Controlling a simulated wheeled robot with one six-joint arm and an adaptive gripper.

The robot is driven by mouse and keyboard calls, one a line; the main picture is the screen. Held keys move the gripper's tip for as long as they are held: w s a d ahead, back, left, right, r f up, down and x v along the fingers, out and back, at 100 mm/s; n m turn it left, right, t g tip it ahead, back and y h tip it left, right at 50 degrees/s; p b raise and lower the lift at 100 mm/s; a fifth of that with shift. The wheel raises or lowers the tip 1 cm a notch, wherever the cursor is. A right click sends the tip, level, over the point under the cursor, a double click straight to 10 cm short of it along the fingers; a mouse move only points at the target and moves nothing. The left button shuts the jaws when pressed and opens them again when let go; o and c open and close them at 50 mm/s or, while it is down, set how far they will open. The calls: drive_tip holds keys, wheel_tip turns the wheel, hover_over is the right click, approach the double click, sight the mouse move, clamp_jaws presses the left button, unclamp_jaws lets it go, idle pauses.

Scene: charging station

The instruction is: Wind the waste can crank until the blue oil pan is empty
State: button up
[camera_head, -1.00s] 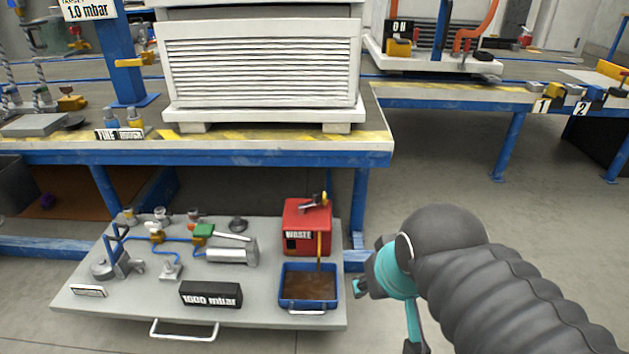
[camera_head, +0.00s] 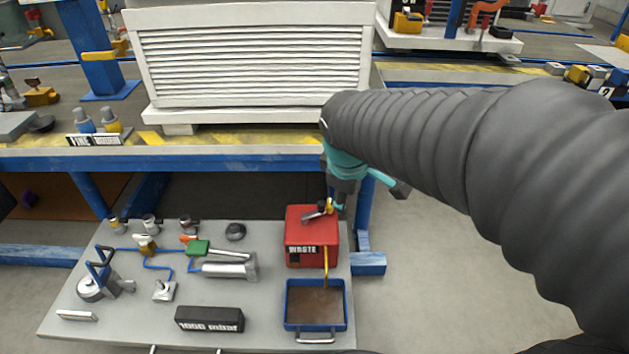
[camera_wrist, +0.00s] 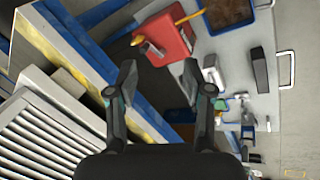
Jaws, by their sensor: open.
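The red waste can (camera_head: 312,238) stands at the back right of the grey board, with a "WASTE" label on its front. A crank (camera_head: 319,214) with a grey arm sits on its top. A yellow tube runs from the can down to the blue oil pan (camera_head: 287,318), which holds brown oil. My gripper (camera_head: 337,205) is above the can's back right edge, close to the crank; I cannot tell if it touches. In the wrist view my gripper (camera_wrist: 158,76) is open and empty, with the red can (camera_wrist: 172,32) beyond its fingertips and the pan (camera_wrist: 206,20) at the top.
The blue table edge (camera_head: 200,163) and a white louvred unit (camera_head: 255,65) stand close behind the can. A grey cylinder (camera_head: 230,268), a pressure display (camera_head: 208,319) and several valves share the board. The floor (camera_head: 440,270) to the right is clear.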

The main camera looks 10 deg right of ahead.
drive_tip(key=w+a+f+n+g+h+p, duration=0.1)
drive_tip(key=w+a+f+n+p, duration=0.15)
drive_tip(key=w+n, duration=0.65)
drive_tip(key=n+p, duration=0.4)
drive_tip(key=n, duration=0.2)
approach(321, 203)
drive_tip(key=shift+h, duration=0.4)
drive_tip(key=x, duration=0.3)
drive_tip(key=b+x, duration=0.1)
drive_tip(key=x, duration=0.3)
drive_tip(key=b+x, duration=0.1)
drive_tip(key=x, duration=0.2)
drive_tip(key=shift+w+a+f, duration=0.15)
drive_tip(key=shift+a+f, duration=0.1)
drive_tip(key=shift+f, duration=0.1)
clamp_jaws()
